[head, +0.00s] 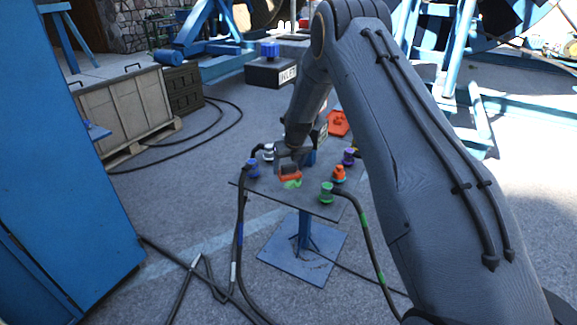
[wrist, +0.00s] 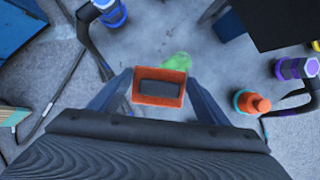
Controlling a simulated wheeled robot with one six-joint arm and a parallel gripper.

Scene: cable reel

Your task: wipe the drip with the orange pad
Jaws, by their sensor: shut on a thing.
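My gripper (wrist: 160,95) is shut on the orange pad (wrist: 159,100), which has a dark block on top and sits between the two fingers. In the head view the orange pad (head: 290,176) is low over the small grey table (head: 322,207). The drip is a green smear (wrist: 178,62) just beyond the pad in the wrist view. In the head view the drip (head: 292,184) shows right beside the pad, on its near side. I cannot tell whether the pad touches the tabletop.
Around the table stand a blue connector (head: 252,169), a white one (head: 268,152), a green one (head: 326,193), an orange one (head: 339,174) and a purple one (head: 348,157). Cables hang off the table's edges. An orange tray (head: 338,123) lies at the back.

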